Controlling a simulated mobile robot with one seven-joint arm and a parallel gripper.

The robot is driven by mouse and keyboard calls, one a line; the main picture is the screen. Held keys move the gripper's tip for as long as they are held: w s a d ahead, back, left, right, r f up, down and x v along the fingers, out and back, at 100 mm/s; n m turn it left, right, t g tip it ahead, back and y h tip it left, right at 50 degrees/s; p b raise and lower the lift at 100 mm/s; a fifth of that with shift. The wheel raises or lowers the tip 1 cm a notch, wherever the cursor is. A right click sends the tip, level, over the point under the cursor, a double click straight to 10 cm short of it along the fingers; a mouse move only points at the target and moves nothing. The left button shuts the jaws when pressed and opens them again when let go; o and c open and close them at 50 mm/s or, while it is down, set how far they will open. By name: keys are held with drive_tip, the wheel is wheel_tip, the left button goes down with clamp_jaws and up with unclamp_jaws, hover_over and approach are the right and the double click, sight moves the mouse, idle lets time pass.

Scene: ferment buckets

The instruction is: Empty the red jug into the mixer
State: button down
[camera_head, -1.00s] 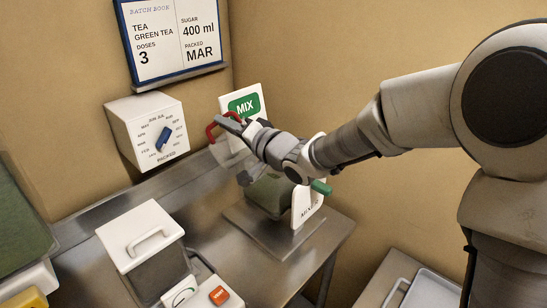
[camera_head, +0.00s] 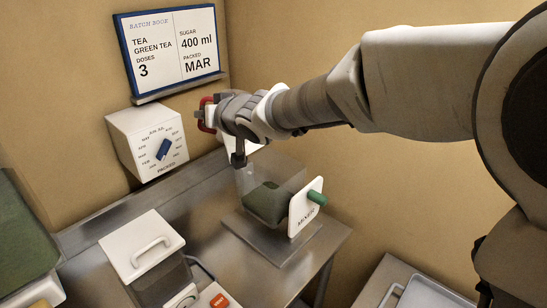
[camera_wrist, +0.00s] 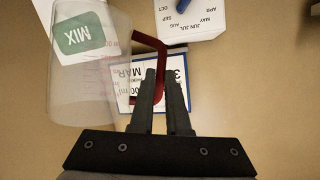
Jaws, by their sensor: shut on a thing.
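The red jug has a red handle (camera_head: 206,115) and a clear body (camera_wrist: 95,75) with red marks. My gripper (camera_head: 212,113) is shut on the handle, and in the wrist view the dark fingers (camera_wrist: 160,85) meet the handle's lower end. The jug is held in the air, behind and left of the mixer. Its body is mostly hidden by my gripper in the head view, so I cannot tell its tilt or contents.
A white dial box (camera_head: 148,140) and the batch book (camera_head: 172,50) are on the wall close to my gripper. The green MIX sign (camera_wrist: 86,33) shows through the jug.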

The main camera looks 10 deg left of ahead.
drive_tip(key=shift+n+h, duration=0.7)
drive_tip(key=shift+n, duration=0.2)
drive_tip(key=shift+s+d+r+b, duration=0.25)
drive_tip(key=shift+s+d, duration=0.1)
drive_tip(key=shift+s, duration=0.4)
drive_tip(key=shift+s+d+r+b, duration=0.2)
drive_tip(key=shift+s+d, duration=0.2)
drive_tip(key=shift+s, duration=0.35)
drive_tip(key=shift+s+d+r+b, duration=0.15)
drive_tip(key=shift+s+d+b, duration=0.15)
drive_tip(key=shift+s, duration=0.45)
